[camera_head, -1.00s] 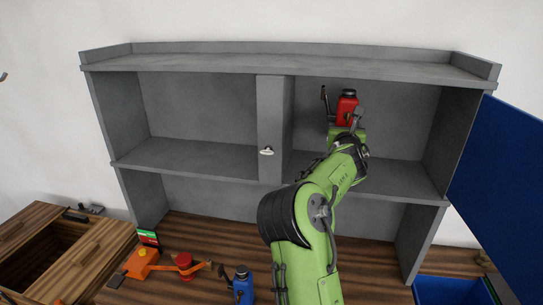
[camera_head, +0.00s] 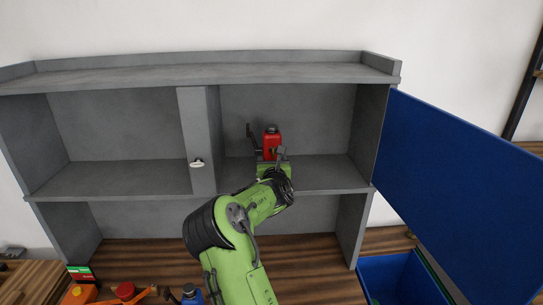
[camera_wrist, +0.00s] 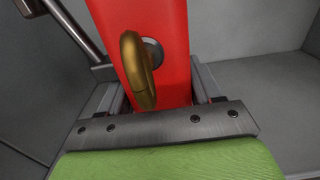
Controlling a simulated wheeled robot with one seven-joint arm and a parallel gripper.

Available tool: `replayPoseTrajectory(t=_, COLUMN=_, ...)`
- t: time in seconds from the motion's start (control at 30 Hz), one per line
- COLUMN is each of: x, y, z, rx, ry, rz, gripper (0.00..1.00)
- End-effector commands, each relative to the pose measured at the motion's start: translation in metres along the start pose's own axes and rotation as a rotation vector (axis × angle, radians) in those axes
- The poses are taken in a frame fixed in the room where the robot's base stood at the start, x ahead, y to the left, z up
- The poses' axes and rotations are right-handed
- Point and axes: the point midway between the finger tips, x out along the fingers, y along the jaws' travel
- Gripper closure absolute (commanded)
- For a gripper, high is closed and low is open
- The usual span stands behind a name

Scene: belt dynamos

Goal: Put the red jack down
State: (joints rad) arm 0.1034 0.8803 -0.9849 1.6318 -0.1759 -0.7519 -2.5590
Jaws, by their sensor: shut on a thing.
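The red jack (camera_head: 271,143) is upright inside the right compartment of the grey shelf unit, with a black cap and a dark lever on its left. My gripper (camera_head: 272,160) is shut on its lower part. In the wrist view the red body of the jack (camera_wrist: 172,90) fills the middle, with a brass hook on its face, and the gripper (camera_wrist: 160,108) has a finger on each side of it. The jack's base is hidden by my gripper, so I cannot tell whether it touches the shelf board (camera_head: 325,172).
A blue door (camera_head: 460,190) stands open at the right of the shelf unit. A blue bin (camera_head: 395,280) sits below it. A blue jack (camera_head: 191,294) and orange and red items (camera_head: 122,292) lie on the wooden bench (camera_head: 305,265). The left compartment (camera_head: 120,177) is empty.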

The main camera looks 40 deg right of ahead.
Motion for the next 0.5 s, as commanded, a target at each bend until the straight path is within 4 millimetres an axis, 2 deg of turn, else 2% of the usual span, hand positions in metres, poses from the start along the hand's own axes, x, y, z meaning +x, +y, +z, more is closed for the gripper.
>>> replayPoseTrajectory(t=0.07, x=0.0002, y=-0.0003, z=0.0017, rx=-0.002, ry=-0.010, rz=0.001, gripper=1.00)
replayPoseTrajectory(t=0.1, x=0.0000, y=0.0001, z=-0.0019, rx=0.000, ry=0.000, rz=0.000, gripper=0.30)
replayPoseTrajectory(t=0.23, x=0.0000, y=0.0001, z=-0.0016, rx=0.000, ry=0.000, rz=0.000, gripper=0.10)
replayPoseTrajectory(t=0.5, x=0.0000, y=0.0001, z=-0.0002, rx=0.000, ry=0.000, rz=0.000, gripper=0.10)
